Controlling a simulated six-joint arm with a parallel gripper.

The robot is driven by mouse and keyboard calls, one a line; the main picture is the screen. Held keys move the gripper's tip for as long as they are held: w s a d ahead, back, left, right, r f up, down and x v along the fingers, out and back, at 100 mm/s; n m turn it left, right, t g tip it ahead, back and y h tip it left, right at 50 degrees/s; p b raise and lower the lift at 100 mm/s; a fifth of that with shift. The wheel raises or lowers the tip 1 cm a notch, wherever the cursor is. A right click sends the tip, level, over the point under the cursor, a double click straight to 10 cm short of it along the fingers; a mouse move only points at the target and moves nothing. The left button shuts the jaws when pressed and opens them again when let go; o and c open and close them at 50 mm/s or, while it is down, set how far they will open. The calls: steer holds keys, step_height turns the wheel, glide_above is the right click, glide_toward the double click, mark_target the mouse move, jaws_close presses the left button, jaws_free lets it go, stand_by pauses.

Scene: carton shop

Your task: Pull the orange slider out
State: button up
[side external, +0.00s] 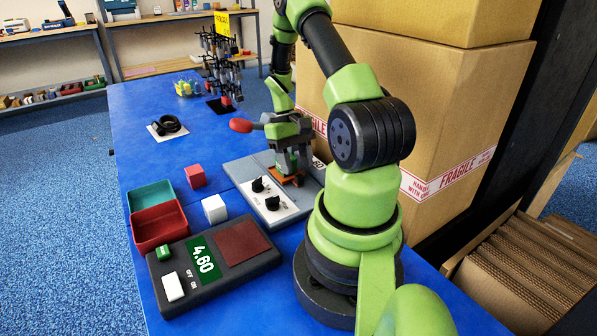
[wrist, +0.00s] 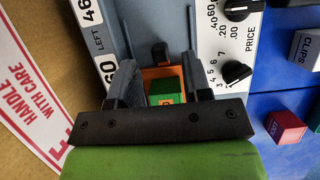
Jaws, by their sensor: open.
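The orange slider (wrist: 150,74) sits in the channel of a grey panel (wrist: 140,12), between scale labels and a white dial plate. In the side view the orange slider (side external: 290,179) shows low under the wrist, partly hidden. My gripper (wrist: 158,75) is open, pointing down, with one finger on each side of the slider and the green block. I cannot tell whether either finger touches them. The side view shows my gripper (side external: 288,158) just above the panel.
The white dial plate (side external: 285,203) carries two black knobs. Nearby are a white cube (side external: 214,208), a red cube (side external: 195,176), teal (side external: 150,194) and red (side external: 158,226) trays, and a scale (side external: 160,267) reading 4.60. Tall cartons (side external: 440,130) stand close behind my arm.

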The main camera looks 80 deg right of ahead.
steer(key=shift+x, duration=1.35)
jaws_close()
steer(key=shift+s+a, duration=1.4)
jaws_free()
steer(key=shift+d+r, duration=0.1)
steer(key=shift+r, duration=0.05)
